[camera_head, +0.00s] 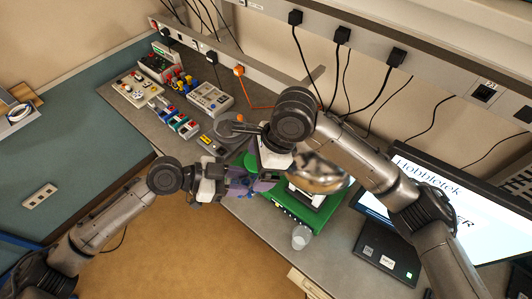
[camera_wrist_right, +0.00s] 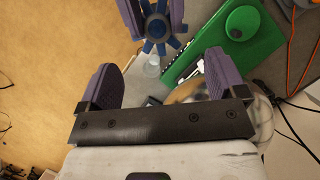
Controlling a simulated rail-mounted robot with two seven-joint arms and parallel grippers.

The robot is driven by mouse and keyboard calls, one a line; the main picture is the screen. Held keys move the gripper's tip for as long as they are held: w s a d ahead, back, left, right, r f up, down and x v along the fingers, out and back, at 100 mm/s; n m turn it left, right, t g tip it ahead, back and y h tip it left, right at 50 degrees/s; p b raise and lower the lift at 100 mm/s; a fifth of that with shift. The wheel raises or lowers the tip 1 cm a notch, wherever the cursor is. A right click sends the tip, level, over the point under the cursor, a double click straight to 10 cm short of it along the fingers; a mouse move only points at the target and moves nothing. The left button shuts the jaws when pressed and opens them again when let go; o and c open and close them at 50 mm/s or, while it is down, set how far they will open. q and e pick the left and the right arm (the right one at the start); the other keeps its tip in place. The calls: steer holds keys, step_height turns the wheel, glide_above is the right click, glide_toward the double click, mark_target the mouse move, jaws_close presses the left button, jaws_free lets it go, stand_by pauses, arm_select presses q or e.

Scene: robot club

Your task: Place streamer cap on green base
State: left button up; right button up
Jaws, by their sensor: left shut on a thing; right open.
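The streamer cap (camera_wrist_right: 155,28), a blue hub with short spokes, is between the purple fingers of my left gripper (camera_wrist_right: 158,14) at the top of the right wrist view. In the head view the left gripper is beside the green base's left part, and the cap is hard to make out. The green base (camera_head: 312,217) stands on the bench, partly covered by my arms. In the right wrist view the base (camera_wrist_right: 210,60) carries a round green disc (camera_wrist_right: 243,22). My right gripper (camera_wrist_right: 160,72) has its fingers wide apart, with the cap beyond them.
A shiny metal dome (camera_head: 320,176) shows over the base. A clear cup (camera_head: 300,237) stands by its near edge. A black box (camera_head: 386,250) and monitor (camera_head: 440,200) are right. A grey meter (camera_head: 210,98) and small devices lie farther back. Cables hang behind.

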mark_target(249, 181)
steer(key=x, duration=0.7)
steer(key=shift+f, duration=0.25)
